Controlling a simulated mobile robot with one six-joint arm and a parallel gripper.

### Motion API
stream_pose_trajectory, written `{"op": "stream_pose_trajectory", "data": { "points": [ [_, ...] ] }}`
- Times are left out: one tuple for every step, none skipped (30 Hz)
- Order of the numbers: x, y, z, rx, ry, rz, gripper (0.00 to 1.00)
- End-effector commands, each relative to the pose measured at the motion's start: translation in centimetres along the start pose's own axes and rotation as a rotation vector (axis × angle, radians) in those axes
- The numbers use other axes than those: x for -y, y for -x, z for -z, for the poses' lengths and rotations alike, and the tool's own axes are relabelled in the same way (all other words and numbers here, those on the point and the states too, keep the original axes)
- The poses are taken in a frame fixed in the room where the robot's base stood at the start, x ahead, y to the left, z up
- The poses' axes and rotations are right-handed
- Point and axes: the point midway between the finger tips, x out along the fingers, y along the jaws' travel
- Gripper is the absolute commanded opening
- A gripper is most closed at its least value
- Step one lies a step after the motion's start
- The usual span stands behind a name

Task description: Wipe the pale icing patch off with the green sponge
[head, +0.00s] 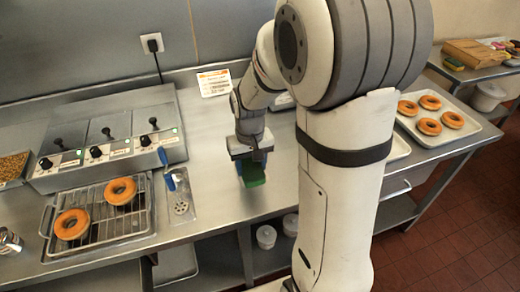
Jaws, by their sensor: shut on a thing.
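My gripper (247,160) is over the steel counter (205,135), right of the drain plate, and is shut on the green sponge (254,176). The sponge is below the jaws, close to the counter's surface; I cannot tell whether it touches. I cannot make out the pale icing patch; the sponge, gripper or my arm may hide it.
A wire rack (100,222) with two glazed doughnuts is at the left, below a dispenser unit (110,140). A doughnut tray (437,132) is at the right. My arm covers the middle.

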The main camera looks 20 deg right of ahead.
Motion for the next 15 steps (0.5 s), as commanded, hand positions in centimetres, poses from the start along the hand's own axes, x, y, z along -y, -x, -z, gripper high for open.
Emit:
{"op": "stream_pose_trajectory", "data": {
  "points": [
    [0.0, 0.8, 0.0, -0.001, 0.0, 0.0, 0.23],
    [0.0, 1.1, 0.0, 0.0, 0.0, 0.0, 0.23],
    [0.0, 1.5, 0.0, 0.0, 0.0, 0.0, 0.23],
    [0.0, 1.7, 0.0, 0.0, -0.001, 0.0, 0.23],
    [0.0, 2.0, 0.0, 0.0, -0.001, 0.0, 0.23],
    [0.0, 2.3, 0.0, 0.0, -0.001, 0.0, 0.23],
    [0.0, 2.5, 0.0, 0.0, -0.001, 0.0, 0.23],
    [0.0, 2.7, 0.0, 0.0, -0.001, 0.0, 0.23],
    [0.0, 2.9, 0.0, 0.0, -0.001, 0.0, 0.23],
    [0.0, 3.0, 0.0, 0.0, -0.001, 0.0, 0.23],
    [0.0, 3.1, 0.0, 0.0, -0.001, 0.0, 0.23],
    [0.0, 3.1, 0.0, 0.0, -0.001, 0.0, 0.23],
    [-0.1, 3.1, 0.0, 0.0, -0.001, 0.0, 0.23],
    [-0.1, 3.1, 0.0, 0.0, -0.001, 0.0, 0.23],
    [-0.1, 3.0, 0.0, 0.0, -0.001, 0.0, 0.23]
  ]
}}
